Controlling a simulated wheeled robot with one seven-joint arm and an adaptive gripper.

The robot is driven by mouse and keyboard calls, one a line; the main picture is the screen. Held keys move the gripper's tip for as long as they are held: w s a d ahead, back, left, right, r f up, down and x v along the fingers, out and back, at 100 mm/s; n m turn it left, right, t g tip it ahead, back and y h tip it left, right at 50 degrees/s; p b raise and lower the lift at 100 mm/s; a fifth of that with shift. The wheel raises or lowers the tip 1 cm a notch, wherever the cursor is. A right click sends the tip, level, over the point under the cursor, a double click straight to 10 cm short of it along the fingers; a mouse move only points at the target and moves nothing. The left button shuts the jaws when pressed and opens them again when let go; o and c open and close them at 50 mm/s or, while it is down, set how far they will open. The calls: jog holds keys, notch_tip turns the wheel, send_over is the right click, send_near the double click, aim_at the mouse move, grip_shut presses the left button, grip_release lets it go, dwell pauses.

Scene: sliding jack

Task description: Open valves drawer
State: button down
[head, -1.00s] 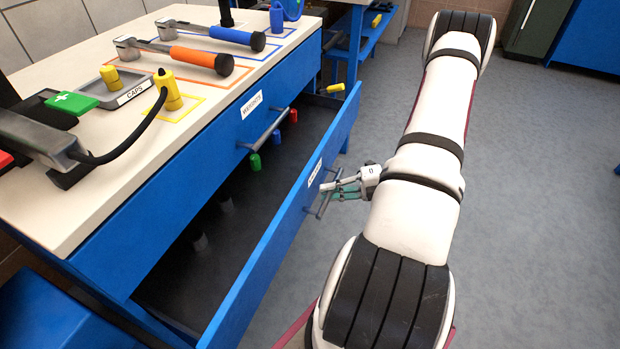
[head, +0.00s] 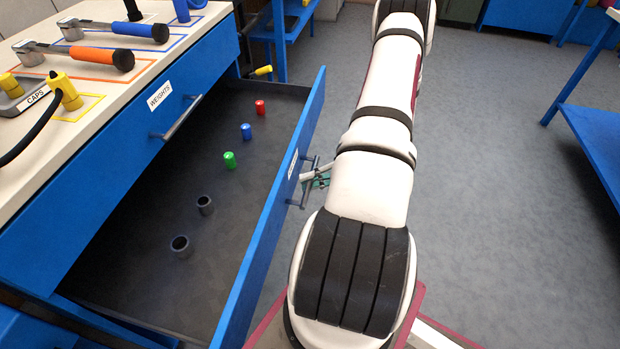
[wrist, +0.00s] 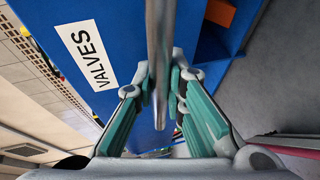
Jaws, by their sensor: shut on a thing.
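The valves drawer (head: 262,235) is the lower blue drawer, and it stands well pulled out in the head view. Its grey bar handle (head: 304,186) is on the outer face. In the wrist view, the VALVES label (wrist: 86,56) shows beside the handle (wrist: 158,60). My gripper (wrist: 160,88) is shut on the handle, with one teal-padded finger on each side of the bar. In the head view, my arm hides most of the gripper (head: 318,178). Inside the drawer lie a red piece (head: 260,107), a blue piece (head: 246,131), a green piece (head: 230,160) and two grey rings (head: 180,246).
The upper drawer, marked WEIGHTS (head: 159,96), is shut. Hammers (head: 113,27) and a yellow-capped cable (head: 66,92) lie on the worktop above. A blue shelf (head: 595,140) stands at the right. The grey floor (head: 480,200) between is clear.

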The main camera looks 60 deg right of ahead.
jog(key=c, duration=1.6)
grip_release()
jog(key=v, duration=1.2)
